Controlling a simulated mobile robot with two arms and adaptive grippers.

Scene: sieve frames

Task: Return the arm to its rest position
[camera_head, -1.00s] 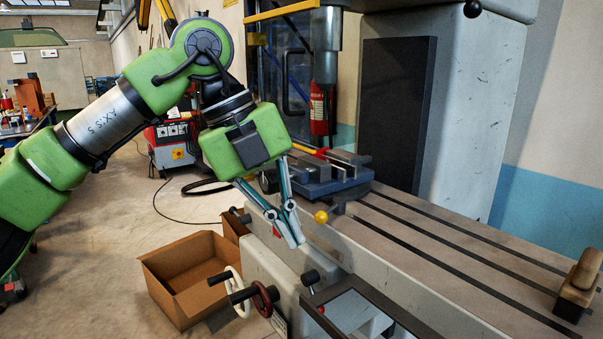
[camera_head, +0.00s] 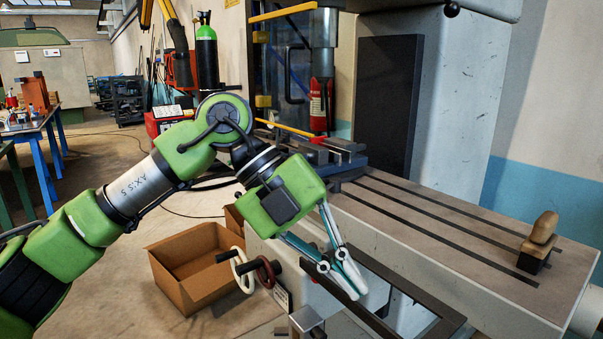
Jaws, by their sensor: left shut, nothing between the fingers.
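My left arm comes in from the left, green with a silver band. Its gripper (camera_head: 356,289) points down and to the right. The gripper is shut with nothing between its fingers. It hangs in front of the milling machine table (camera_head: 440,235), over the dark frame at the machine's front. My right gripper is out of view.
A wooden-handled block (camera_head: 540,241) stands on the table's right end. A vise (camera_head: 323,157) sits at its far end, partly hidden. An open cardboard box (camera_head: 172,285) is on the floor, beside a white handwheel (camera_head: 242,271).

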